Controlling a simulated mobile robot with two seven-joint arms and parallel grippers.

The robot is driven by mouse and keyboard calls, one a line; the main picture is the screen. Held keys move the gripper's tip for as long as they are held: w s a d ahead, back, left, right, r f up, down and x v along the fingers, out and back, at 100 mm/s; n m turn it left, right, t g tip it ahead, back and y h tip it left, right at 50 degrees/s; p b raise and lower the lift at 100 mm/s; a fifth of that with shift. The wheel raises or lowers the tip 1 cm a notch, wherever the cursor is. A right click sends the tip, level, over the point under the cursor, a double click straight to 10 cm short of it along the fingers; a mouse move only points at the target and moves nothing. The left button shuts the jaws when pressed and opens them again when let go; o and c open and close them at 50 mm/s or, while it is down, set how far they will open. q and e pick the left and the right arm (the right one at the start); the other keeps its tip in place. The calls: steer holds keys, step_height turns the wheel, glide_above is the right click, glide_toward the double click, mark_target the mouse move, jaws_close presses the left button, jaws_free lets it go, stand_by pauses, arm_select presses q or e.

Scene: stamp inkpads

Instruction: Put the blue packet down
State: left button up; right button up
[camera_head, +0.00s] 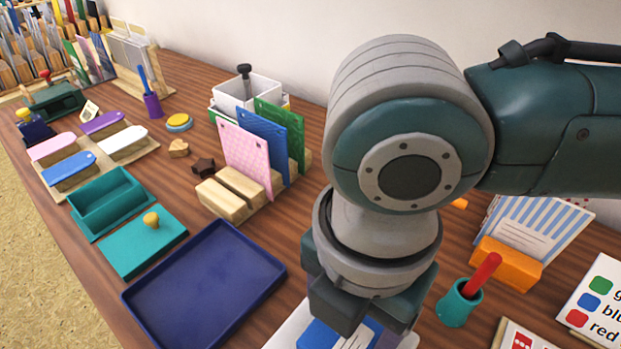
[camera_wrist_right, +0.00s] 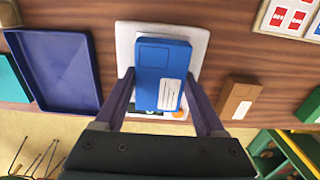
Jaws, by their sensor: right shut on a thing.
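The blue packet (camera_wrist_right: 162,58) is a flat blue block with a white lined label, between the two fingers of my right gripper (camera_wrist_right: 161,76) in the right wrist view. The gripper is shut on its sides. In the head view my right gripper (camera_head: 345,310) points down and hides most of the packet (camera_head: 318,336); only a blue part shows at the bottom edge. My left gripper is not in view.
A dark blue tray (camera_head: 205,290) lies empty left of the mat. A teal cup (camera_head: 455,305) with a red stick and an orange card holder (camera_head: 505,262) stand to the right. A wooden rack (camera_head: 225,200) with coloured cards stands behind. A brown block (camera_wrist_right: 238,98) lies right of the mat.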

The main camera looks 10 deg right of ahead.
steer(key=shift+f, duration=0.1)
steer(key=o, duration=1.4)
